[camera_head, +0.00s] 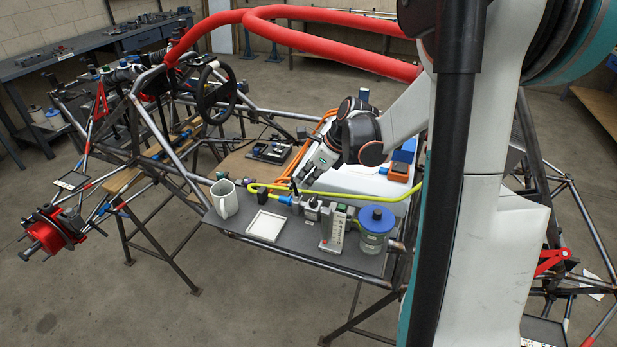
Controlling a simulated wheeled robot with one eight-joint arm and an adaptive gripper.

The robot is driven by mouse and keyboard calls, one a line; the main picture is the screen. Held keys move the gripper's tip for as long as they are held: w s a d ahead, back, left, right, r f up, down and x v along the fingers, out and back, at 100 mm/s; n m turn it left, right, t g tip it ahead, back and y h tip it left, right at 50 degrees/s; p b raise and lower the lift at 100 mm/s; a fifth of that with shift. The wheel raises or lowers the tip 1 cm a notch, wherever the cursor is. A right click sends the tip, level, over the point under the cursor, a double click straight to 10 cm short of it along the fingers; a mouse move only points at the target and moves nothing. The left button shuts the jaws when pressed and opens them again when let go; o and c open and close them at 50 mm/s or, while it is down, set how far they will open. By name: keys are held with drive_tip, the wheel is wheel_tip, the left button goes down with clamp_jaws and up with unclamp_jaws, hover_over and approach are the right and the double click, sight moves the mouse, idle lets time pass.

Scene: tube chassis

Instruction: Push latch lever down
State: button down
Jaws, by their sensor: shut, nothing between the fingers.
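My arm reaches in from the upper right, over the white box (358,182) in the tube chassis. My gripper (298,181) points down and to the left beside the orange cables, near the small connectors behind the grey shelf. It looks shut and empty, though its fingertips are small and partly lost against dark parts. I cannot make out the latch lever for certain. An orange and blue connector block (400,168) sits on the right of the white box, apart from my gripper. Whether my gripper touches anything is too small to tell.
The grey shelf (290,247) holds a pale mug (224,199), a white tray (277,216), a switch module (333,230) and a blue-lidded jar (376,232). A yellow-green hose (340,193) runs above its back edge. Red padded tubes (330,40) arch overhead. My column blocks the right side.

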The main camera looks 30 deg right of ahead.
sight(292, 177)
drive_tip(key=shift+w+a+r+g+h+p, duration=0.2)
drive_tip(key=shift+w+a+g+h+p, duration=0.15)
drive_tip(key=shift+w+g+h, duration=0.15)
drive_tip(key=shift+w+a+r+g+h+p, duration=0.15)
drive_tip(key=shift+w+a+g+h+p, duration=0.2)
drive_tip(key=shift+g, duration=0.25)
drive_tip(key=shift+w+a+f+g+h, duration=0.1)
drive_tip(key=shift+w+a+g+h, duration=0.4)
drive_tip(key=shift+w+g+h, duration=0.3)
drive_tip(key=shift+w+a+f, duration=0.3)
drive_tip(key=shift+w+a, duration=0.25)
drive_tip(key=shift+w, duration=0.05)
drive_tip(key=shift+w+a+f+g+h, duration=0.35)
drive_tip(key=shift+w+a+g, duration=0.15)
drive_tip(key=shift+g, duration=0.2)
drive_tip(key=shift+w+a+f+b, duration=0.6)
drive_tip(key=shift+w+f+b, duration=0.05)
drive_tip(key=shift+w+f, duration=0.3)
drive_tip(key=shift+r, duration=0.15)
drive_tip(key=shift+r+p, duration=0.5)
drive_tip(key=shift+r, duration=0.2)
